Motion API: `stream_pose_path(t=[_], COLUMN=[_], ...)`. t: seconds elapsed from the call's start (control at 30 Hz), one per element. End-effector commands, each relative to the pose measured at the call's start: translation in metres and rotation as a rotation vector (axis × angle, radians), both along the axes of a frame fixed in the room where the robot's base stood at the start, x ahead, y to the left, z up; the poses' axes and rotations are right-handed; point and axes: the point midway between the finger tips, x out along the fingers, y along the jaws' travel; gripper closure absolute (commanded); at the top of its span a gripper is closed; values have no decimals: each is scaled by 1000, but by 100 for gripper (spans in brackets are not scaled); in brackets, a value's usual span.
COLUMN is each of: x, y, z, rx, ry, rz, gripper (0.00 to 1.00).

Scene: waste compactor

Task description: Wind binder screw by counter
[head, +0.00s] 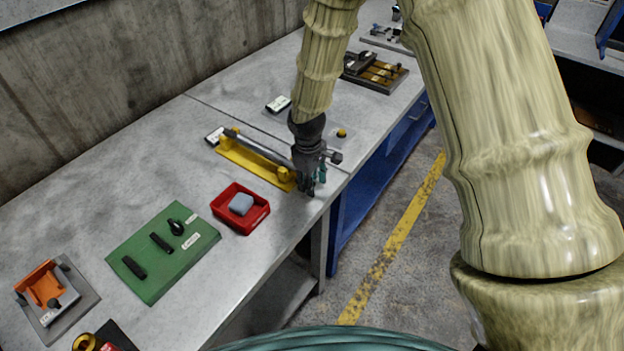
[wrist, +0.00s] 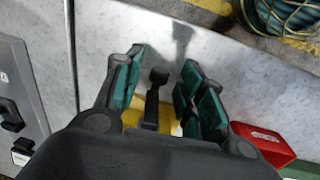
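The binder screw (head: 262,150) is a long grey rod on a yellow base on the grey bench. A small black-and-white box, possibly its counter (head: 214,136), stands at its far left end; its reading is too small to make out. My gripper (head: 316,182) is low over the near right end of the screw, hiding part of it. In the wrist view my gripper (wrist: 163,64) is open, with green-padded fingers apart. A dark crank with a knob (wrist: 158,78) shows between them, with visible gaps on both sides. Part of the yellow base shows below it.
A red tray (head: 223,211) with a grey-blue block is close to the left of the gripper. A green board (head: 150,270) with black pieces lies farther left. Another black-and-white box (head: 278,103) stands behind. The bench's front edge is close to the gripper.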

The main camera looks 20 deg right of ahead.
Motion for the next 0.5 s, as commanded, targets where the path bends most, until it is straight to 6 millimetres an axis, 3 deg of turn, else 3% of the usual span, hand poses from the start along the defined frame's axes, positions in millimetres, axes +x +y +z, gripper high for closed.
stream_pose_path(t=[0.27,0.5], x=[0,0], y=[0,0], z=[-1,-1], rx=[0,0], ry=[0,0], rz=[0,0], gripper=[60,100])
